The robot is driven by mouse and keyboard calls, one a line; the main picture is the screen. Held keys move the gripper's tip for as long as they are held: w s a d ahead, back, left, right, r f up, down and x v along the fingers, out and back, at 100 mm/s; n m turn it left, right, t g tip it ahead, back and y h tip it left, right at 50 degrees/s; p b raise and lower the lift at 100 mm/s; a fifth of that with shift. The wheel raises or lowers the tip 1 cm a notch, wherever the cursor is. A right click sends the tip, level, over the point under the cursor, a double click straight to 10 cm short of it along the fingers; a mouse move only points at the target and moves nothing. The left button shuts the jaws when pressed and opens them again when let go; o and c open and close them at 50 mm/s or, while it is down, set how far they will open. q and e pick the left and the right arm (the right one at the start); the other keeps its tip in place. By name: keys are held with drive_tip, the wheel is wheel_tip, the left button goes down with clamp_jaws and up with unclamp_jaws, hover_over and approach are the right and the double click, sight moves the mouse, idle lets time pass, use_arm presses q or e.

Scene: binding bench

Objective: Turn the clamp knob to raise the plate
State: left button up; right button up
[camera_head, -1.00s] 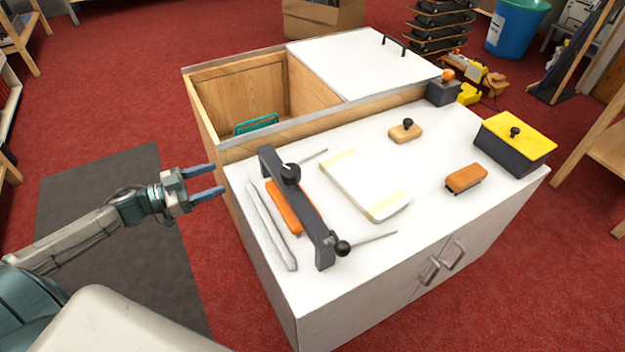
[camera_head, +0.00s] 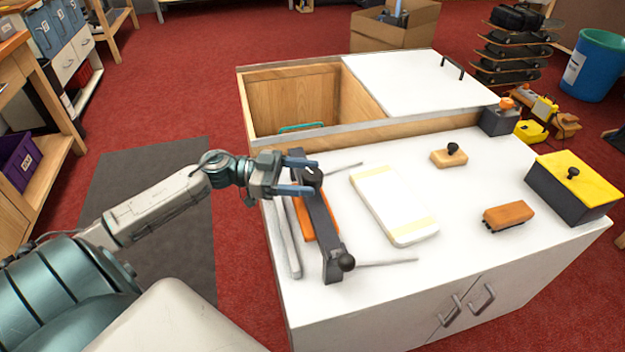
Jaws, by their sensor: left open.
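The clamp is a dark bar (camera_head: 326,236) lying across an orange plate (camera_head: 307,220) on the white bench top. A round black knob (camera_head: 310,176) with a pale mark sits near the bar's far end. My left gripper (camera_head: 315,176) is open, its two blue fingers on the far and near sides of this knob in the picture. I cannot tell whether they touch it. The fingers and wrist hide part of the knob and the bar's far end. A black ball (camera_head: 346,262) with a thin rod is at the bar's near end. My right gripper is not in view.
A grey metal strip (camera_head: 289,240) lies left of the clamp. A cream padded board (camera_head: 392,205) lies to its right. A wooden block with a black knob (camera_head: 449,157), an orange brush (camera_head: 508,215) and a yellow-lidded box (camera_head: 574,188) stand farther right. An open wooden bin (camera_head: 290,101) is behind.

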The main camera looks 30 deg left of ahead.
use_arm(q)
drive_tip(key=shift+x, duration=1)
drive_tip(key=shift+c, duration=0.2)
drive_tip(key=c, duration=0.9)
